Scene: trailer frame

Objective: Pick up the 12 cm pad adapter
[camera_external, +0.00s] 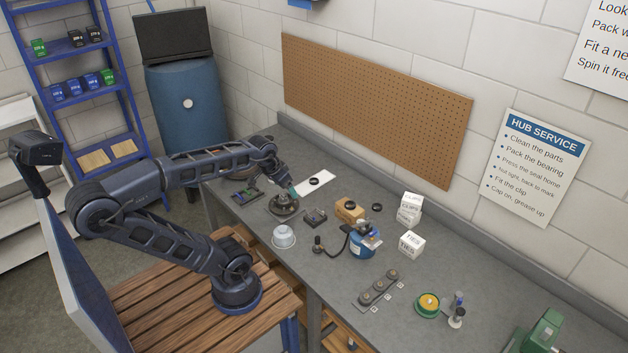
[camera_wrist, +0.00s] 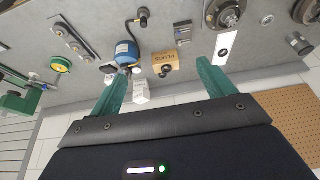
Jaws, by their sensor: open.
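A dark flat rack with three round grey knob-like parts (camera_external: 378,287) lies on the bench toward the front; these may be the pad adapters, but no size marking is readable. The rack also shows in the wrist view (camera_wrist: 73,40), at upper left. I cannot tell which part is the 12 cm one. My gripper (camera_external: 289,188) is above the far part of the bench, near the hub, well away from the rack. In the wrist view its two green fingers (camera_wrist: 160,84) are wide apart with nothing held between them.
A hub (camera_external: 285,206), white strip (camera_external: 316,183), metal cup (camera_external: 284,237), cardboard box (camera_external: 349,211), blue canister with hose (camera_external: 361,245) and white boxes (camera_external: 411,243) crowd the bench. A green-rimmed dish (camera_external: 428,304) stands right of the rack.

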